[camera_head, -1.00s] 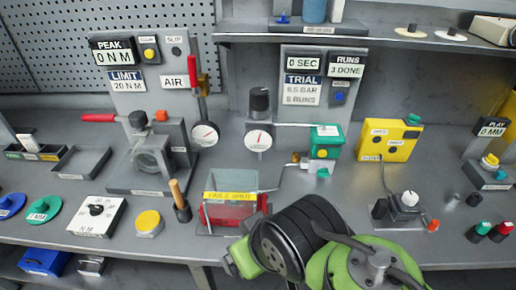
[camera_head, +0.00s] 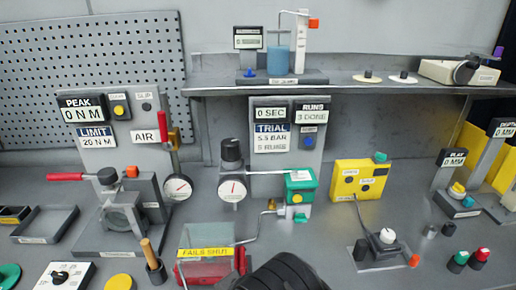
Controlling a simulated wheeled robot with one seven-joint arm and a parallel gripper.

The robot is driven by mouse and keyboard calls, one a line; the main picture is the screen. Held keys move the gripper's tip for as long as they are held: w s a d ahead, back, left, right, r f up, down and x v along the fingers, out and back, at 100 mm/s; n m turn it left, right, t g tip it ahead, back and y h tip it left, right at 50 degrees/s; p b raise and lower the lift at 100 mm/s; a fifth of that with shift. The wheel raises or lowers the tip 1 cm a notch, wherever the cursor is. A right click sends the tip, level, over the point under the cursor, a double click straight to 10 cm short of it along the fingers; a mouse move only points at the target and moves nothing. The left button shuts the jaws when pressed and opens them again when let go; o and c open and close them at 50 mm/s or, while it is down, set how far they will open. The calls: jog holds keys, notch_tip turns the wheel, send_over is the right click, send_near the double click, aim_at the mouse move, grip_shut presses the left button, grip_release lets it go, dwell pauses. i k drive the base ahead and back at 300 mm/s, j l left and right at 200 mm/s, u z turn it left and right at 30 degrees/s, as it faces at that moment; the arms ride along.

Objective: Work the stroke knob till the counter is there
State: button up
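The counter panel (camera_head: 289,140) stands upright at the back centre. Its RUNS display (camera_head: 312,112) reads 3 DONE; the display beside it reads 0 SEC. The TRIAL plate (camera_head: 272,138) shows 5.5 BAR and a smaller line I cannot read clearly now. A white knob (camera_head: 387,236) sits on a small grey base at the right, with a cable to the yellow box (camera_head: 360,180). No label that says stroke is legible, so I cannot be sure this is the stroke knob. My gripper is out of view; only a dark part of my arm shows at the bottom centre.
A clear bin labelled FAILS SHUT (camera_head: 206,252) and a green actuator box (camera_head: 300,186) stand near the middle. A clamp with a red handle (camera_head: 66,177) is at left. Some bench right of my arm is bare.

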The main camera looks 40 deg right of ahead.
aim_at(299, 218)
jog(key=z, duration=1.55)
